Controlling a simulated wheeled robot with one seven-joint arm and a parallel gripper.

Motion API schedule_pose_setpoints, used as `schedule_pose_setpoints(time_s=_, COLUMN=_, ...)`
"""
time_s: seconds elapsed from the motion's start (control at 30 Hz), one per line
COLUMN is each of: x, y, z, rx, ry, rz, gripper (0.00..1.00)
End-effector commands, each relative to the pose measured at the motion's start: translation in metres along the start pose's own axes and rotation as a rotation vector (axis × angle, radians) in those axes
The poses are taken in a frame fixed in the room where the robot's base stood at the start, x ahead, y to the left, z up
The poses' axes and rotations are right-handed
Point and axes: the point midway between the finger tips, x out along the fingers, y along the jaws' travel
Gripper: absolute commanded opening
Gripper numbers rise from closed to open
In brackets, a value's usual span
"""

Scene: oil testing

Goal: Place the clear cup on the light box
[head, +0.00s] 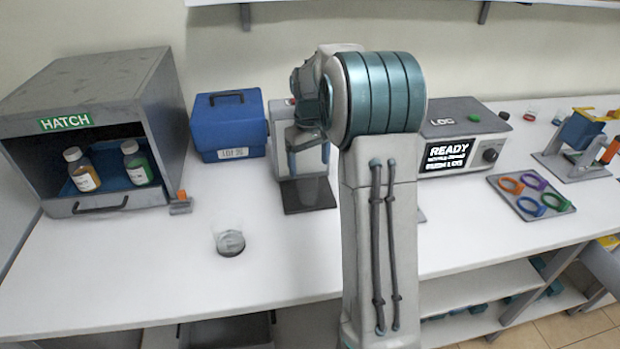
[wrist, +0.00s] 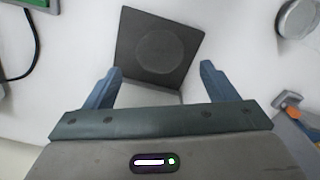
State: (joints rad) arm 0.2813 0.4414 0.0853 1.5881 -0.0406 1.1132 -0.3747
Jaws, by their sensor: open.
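The clear cup (head: 229,240) stands upright on the white bench, left of my arm, with a dark grey disc at its bottom. In the wrist view it is partly cut off at the top right (wrist: 298,18). What looks like the light box (head: 308,195) is a small stand with a dark square base plate, partly hidden by my gripper and arm. The plate shows in the wrist view with a round disc mark (wrist: 158,50). My gripper (wrist: 161,68) is open and empty above this stand, fingers apart on either side of the plate's near end. The cup is outside the fingers.
The hatch box (head: 85,125) at the left holds two bottles. An orange-tipped grey piece (head: 181,203) is beside it. A blue case (head: 229,122) stands behind the cup. A READY display unit (head: 460,140) and a tray of coloured rings (head: 531,194) are at the right. Bench around the cup is clear.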

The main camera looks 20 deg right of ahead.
Motion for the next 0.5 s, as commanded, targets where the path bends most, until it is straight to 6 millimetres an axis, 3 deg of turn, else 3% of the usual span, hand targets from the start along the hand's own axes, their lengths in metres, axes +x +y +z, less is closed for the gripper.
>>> schedule_pose_setpoints(time_s=0.1, x=-0.02, y=0.0, z=0.0, rx=0.0, ry=0.003, rz=0.002, gripper=0.79)
schedule_pose_setpoints(time_s=0.33, x=-0.041, y=-0.003, z=0.003, rx=0.001, ry=0.003, rz=0.002, gripper=0.79)
schedule_pose_setpoints(time_s=0.5, x=-0.06, y=-0.028, z=0.027, rx=0.015, ry=0.031, rz=0.02, gripper=0.79)
